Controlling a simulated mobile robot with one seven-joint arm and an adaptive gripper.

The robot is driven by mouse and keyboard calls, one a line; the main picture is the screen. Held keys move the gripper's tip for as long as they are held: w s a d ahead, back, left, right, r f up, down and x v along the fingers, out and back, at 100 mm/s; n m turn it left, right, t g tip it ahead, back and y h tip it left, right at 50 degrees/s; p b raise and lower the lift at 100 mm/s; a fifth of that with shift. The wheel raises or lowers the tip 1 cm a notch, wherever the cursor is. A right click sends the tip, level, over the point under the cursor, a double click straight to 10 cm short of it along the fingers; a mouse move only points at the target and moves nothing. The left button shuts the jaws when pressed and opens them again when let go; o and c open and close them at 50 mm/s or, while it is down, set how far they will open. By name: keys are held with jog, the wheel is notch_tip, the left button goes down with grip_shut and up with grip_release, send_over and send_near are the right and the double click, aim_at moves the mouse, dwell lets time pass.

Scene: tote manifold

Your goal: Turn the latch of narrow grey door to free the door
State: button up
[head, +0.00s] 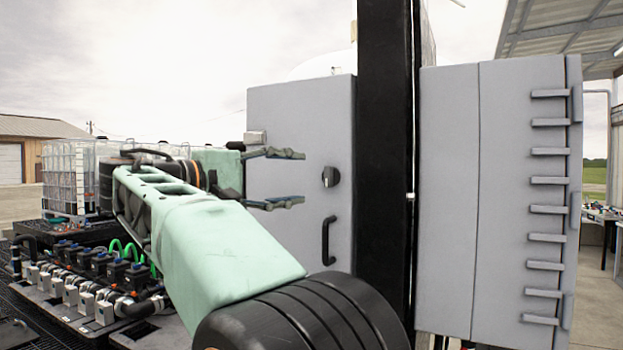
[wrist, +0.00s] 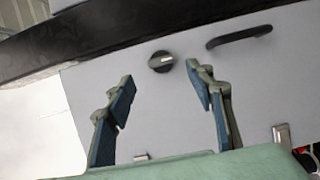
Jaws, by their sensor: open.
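The narrow grey door (head: 290,120) stands upright left of a black post in the head view. It also fills much of the wrist view (wrist: 180,110). Its latch, a round dark knob (head: 330,176), sits near the door's right edge. In the wrist view the latch (wrist: 160,61) lies beyond and between my fingertips, with a light pointer mark on it. A black bar handle (head: 328,240) is below the latch; it shows at upper right in the wrist view (wrist: 239,36). My gripper (head: 302,178) is open and empty, its fingers pointing toward the latch, apart from it.
The black post (head: 384,150) stands right beside the door. A wider grey cabinet (head: 450,200) with several ledges is to its right. A manifold with several valves (head: 95,280) and a caged white tote (head: 70,175) are at left.

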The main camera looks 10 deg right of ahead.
jog(key=v, duration=0.4)
dwell(0.3)
